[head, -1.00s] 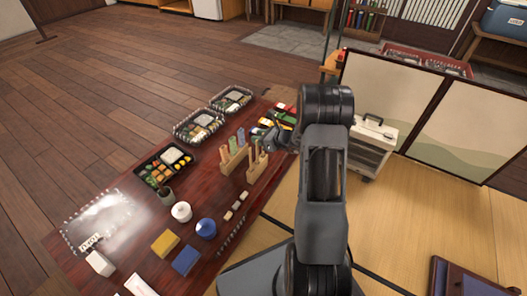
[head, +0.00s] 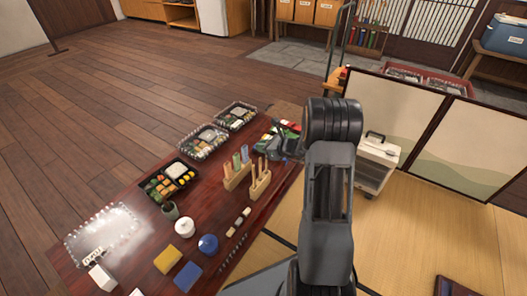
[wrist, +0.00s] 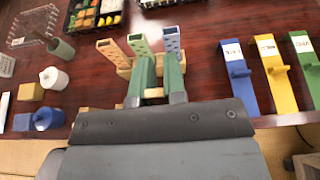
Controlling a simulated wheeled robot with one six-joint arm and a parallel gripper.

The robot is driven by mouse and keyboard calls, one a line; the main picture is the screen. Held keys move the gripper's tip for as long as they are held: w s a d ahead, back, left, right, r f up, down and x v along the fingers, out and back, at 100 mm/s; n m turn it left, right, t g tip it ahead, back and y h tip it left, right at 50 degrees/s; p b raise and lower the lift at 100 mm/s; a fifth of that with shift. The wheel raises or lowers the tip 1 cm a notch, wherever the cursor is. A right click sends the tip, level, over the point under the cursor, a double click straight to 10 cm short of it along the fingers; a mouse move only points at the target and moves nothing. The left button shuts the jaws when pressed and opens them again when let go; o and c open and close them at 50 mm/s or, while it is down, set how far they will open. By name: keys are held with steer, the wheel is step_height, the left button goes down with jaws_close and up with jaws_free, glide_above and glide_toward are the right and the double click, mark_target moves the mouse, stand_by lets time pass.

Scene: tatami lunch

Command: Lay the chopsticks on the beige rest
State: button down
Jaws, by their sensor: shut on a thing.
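Small light chopstick rests (head: 238,222) lie in a short row near the front edge of the dark red table; which one is the beige rest is too small to tell. Thin orange-brown sticks (head: 265,166) stand in the nearer wooden holder (head: 260,186). My gripper (wrist: 155,88) shows in the wrist view, its two fingers reaching up from the bottom, low over the table.
A second holder (head: 236,180) carries orange, green and blue tubes. Blue (wrist: 237,75), yellow (wrist: 278,78) and green (wrist: 304,62) labelled pieces stand right in the wrist view. A white pot (head: 184,228), blue pot (head: 208,244) and lunch boxes (head: 203,143) occupy the table. A folding screen (head: 440,130) stands right.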

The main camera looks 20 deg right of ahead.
step_height(320, 180, up, 14)
steer(key=p, duration=0.8)
stand_by(0.7)
steer(key=shift+s+f, duration=0.1)
